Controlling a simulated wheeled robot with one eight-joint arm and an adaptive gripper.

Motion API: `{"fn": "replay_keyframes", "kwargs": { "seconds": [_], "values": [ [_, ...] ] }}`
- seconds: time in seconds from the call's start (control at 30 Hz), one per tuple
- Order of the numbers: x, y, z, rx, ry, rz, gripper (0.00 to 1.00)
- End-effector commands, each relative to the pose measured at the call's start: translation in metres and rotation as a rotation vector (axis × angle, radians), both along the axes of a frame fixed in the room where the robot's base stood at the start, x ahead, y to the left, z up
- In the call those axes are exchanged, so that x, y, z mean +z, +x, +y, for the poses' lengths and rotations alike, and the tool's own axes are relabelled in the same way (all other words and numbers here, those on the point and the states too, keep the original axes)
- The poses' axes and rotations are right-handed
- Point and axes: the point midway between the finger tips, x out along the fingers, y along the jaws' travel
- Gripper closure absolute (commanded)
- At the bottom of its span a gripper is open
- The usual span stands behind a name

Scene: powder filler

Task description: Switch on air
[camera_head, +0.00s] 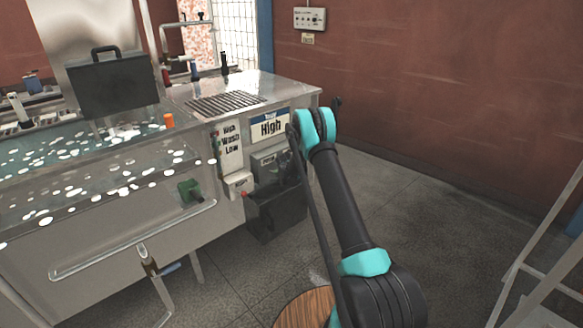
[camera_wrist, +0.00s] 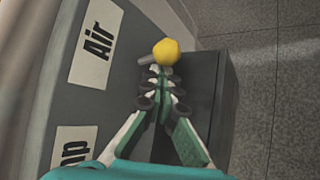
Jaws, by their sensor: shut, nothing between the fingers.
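A yellow round knob (camera_wrist: 166,52) sticks out from a grey panel in the wrist view, with a short grey stem to its left. A white label reading "Air" (camera_wrist: 97,42) is on the panel to the left of the knob. My gripper (camera_wrist: 161,78) is shut and empty, its fingertips just below the yellow knob in the picture. I cannot tell whether they touch it.
A second label (camera_wrist: 75,145), ending in "mp", is lower on the panel. A dark box (camera_head: 276,215) stands on the floor against the steel machine (camera_head: 120,240). A ladder (camera_head: 540,250) is at the right. Floor between them is clear.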

Motion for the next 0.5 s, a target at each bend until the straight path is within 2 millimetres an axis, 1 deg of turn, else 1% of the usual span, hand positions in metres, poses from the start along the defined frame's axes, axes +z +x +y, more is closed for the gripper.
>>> {"fn": "replay_keyframes", "kwargs": {
  "seconds": [0.27,0.5],
  "values": [
    [0.001,0.0,0.0,0.0,0.0,-0.001,1.0],
    [0.01,0.0,0.0,0.0,0.0,-0.001,1.0]
  ]
}}
